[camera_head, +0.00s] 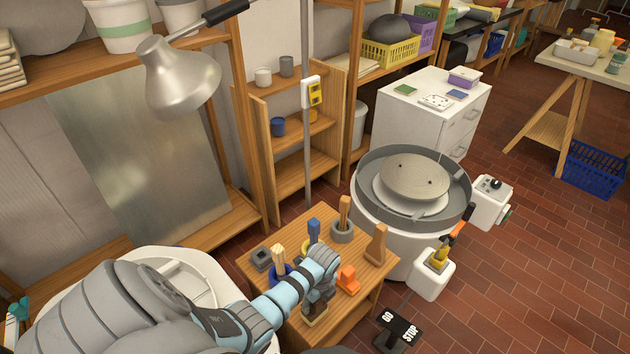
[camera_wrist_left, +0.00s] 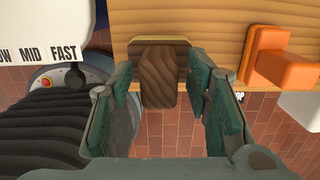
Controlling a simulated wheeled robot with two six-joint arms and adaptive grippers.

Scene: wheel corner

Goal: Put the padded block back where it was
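The padded block is dark brown wood with a tan layer along one edge. My right gripper is not in view.
An orange piece (camera_head: 347,280) stands close right of the gripper. The potter's wheel (camera_head: 415,178) stands behind right. A GO/STOP pedal (camera_head: 398,330) is on the floor.

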